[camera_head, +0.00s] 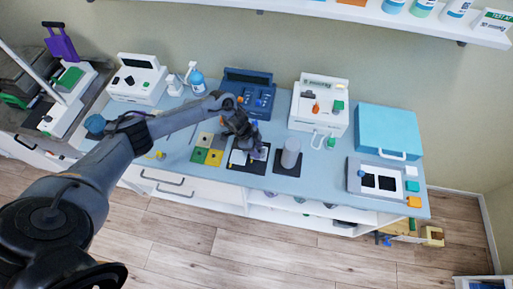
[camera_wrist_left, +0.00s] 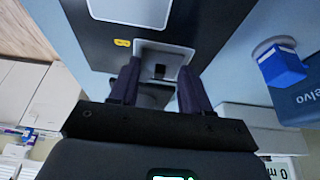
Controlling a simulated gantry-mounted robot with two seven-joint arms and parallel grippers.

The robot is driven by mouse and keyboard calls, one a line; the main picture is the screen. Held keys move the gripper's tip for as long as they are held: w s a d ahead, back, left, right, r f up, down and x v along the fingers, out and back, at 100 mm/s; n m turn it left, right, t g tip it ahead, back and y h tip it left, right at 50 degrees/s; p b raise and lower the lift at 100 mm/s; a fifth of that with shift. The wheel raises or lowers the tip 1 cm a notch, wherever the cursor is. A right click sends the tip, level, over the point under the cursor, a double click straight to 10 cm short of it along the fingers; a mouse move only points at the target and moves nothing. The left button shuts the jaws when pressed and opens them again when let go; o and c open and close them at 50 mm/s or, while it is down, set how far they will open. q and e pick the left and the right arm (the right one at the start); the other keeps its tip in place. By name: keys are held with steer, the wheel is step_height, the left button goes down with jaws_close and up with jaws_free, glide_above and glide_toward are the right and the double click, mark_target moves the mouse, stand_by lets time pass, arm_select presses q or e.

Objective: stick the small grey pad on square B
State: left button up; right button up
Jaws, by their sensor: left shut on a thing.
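My left gripper (camera_head: 247,150) reaches down over a black board (camera_head: 240,167) near the middle of the bench. In the left wrist view its two fingers (camera_wrist_left: 155,85) are shut on a small grey piece (camera_wrist_left: 153,94), probably the grey pad, largely hidden between them. The fingertips are at a pale square (camera_wrist_left: 180,53) on the board, with a small dark patch inside it. A yellow label (camera_wrist_left: 122,43) is beside that square. Another white square (camera_wrist_left: 130,10) lies farther along the board. I cannot read which is square B, nor tell whether the piece touches the board. My right gripper is not in view.
Coloured squares (camera_head: 214,157) lie left of the board. A grey cylinder (camera_head: 291,153) stands on a dark mat to its right. A blue device (camera_head: 248,90) and a white device (camera_head: 319,101) stand behind. A blue case (camera_head: 389,130) and grey tray (camera_head: 354,185) are farther right.

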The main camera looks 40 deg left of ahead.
arm_select(q)
steer(key=o, duration=0.9)
steer(key=shift+r, duration=0.15)
steer(key=shift+r+p, duration=1.6)
steer(key=shift+p, duration=0.2)
steer(key=shift+r+p, duration=1.75)
steer(key=shift+r, duration=0.05)
